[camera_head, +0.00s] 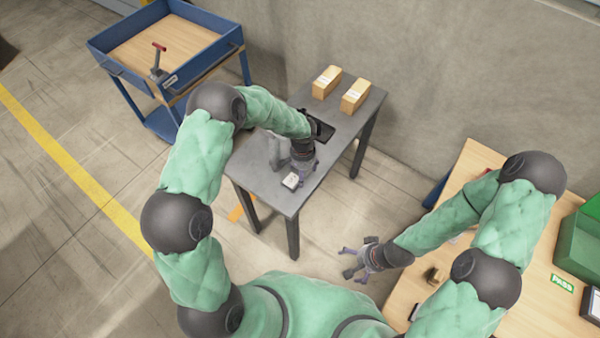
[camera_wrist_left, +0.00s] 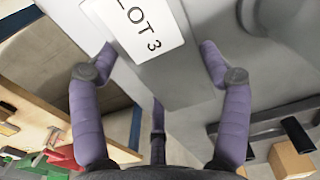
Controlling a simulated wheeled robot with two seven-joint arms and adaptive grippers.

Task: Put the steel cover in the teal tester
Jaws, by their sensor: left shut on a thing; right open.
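My left gripper (camera_head: 301,166) is over the grey table (camera_head: 262,178). In the left wrist view, its purple fingers (camera_wrist_left: 157,60) are shut on a smooth grey metal piece, apparently the steel cover (camera_wrist_left: 186,62). A white label reading LOT 3 (camera_wrist_left: 145,25) is on or against this piece; its small white patch (camera_head: 291,181) shows in the head view. The gripper hides most of the piece there. A green housing (camera_head: 580,245), possibly the teal tester, stands at the right edge and is partly cut off. My right gripper (camera_head: 360,260) is open and empty left of the wooden bench.
Two cardboard boxes (camera_head: 326,82) (camera_head: 355,95) stand at the table's back. A blue cart (camera_head: 120,40) stands at the back left. The wooden bench (camera_head: 545,262) carries a green PASS sign (camera_head: 562,283). Open floor lies between the table and bench.

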